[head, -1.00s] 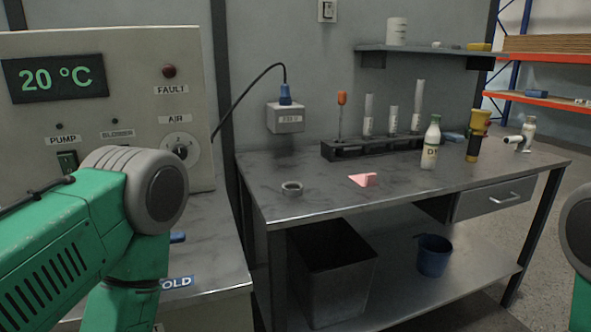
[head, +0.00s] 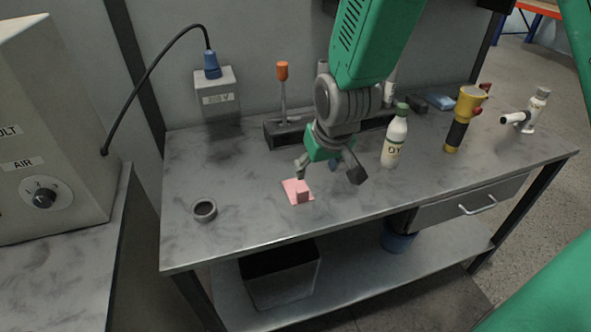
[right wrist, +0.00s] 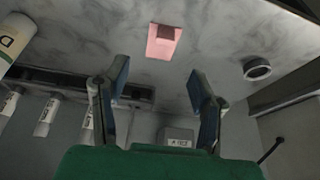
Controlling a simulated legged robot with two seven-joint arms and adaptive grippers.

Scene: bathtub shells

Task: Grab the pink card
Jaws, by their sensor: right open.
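The pink card (head: 290,187) lies on the grey metal workbench (head: 240,232), with a small raised pink block on it. It also shows in the right wrist view (right wrist: 162,42), beyond the fingertips and near the top edge. My right gripper (head: 332,174) is above the bench, just to the right of the card in the head view. Its two fingers are spread apart with nothing between them; they also show in the right wrist view (right wrist: 158,80). My left gripper is not in view.
A white bottle with a green cap (head: 396,138) stands to the right of my right gripper. A yellow and black torch (head: 462,118) is farther right. A dark rack (head: 290,133) stands behind. A small grey ring (head: 204,210) lies left of the card, with clear bench between.

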